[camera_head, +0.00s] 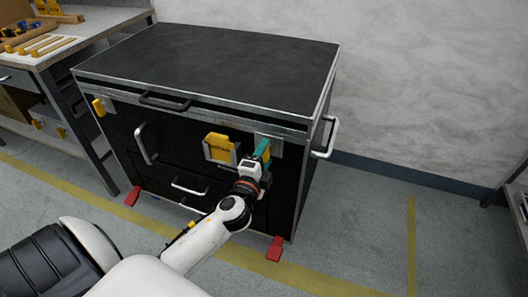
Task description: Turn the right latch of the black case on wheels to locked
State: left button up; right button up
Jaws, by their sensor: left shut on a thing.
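The black case on wheels (215,62) stands in front of me with its lid down and metal edging along its rims. Its right latch (265,147) sits on a metal plate at the upper right of the front face. My left gripper (260,157) is at this latch and shut on it, hiding much of it. The green part at my gripper's tip overlaps the plate, so I cannot tell the latch's exact angle. A yellow left latch (99,106) sits at the front's upper left. My right gripper does not show.
A yellow label holder (219,148) and metal handles (188,186) are on the case front. Red wheel brakes (275,248) stick out at the floor. A workbench (60,52) with tools stands left; a wall is behind.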

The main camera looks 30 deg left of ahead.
pick_arm(q)
jog(key=shift+m, duration=0.6)
jog(key=o, duration=1)
jog(key=v, duration=1.2)
jog(key=shift+b, duration=0.4)
jog(key=shift+f, duration=0.1)
